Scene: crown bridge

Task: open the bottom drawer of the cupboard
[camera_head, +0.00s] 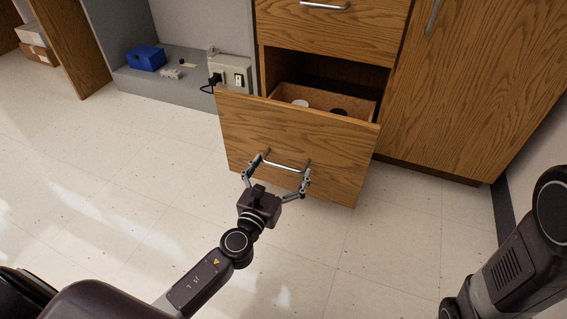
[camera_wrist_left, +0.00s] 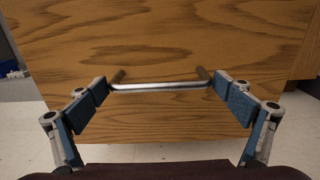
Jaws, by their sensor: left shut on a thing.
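The bottom drawer (camera_head: 297,144) of the wooden cupboard (camera_head: 478,85) is pulled out, with its front standing well forward of the cupboard and its inside showing from above. Its metal bar handle (camera_head: 284,166) runs across the front; it also shows in the left wrist view (camera_wrist_left: 160,87). My left gripper (camera_head: 283,169) is shut on the handle, with one finger at each end of the bar; its fingers also show in the left wrist view (camera_wrist_left: 165,92). My right gripper is out of view.
A white item (camera_head: 300,103) and a dark item (camera_head: 339,112) lie in the drawer. The upper drawer (camera_head: 335,27) is shut. A blue box (camera_head: 146,58) and an outlet box (camera_head: 230,72) with a plug are at left. The tiled floor before the drawer is clear.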

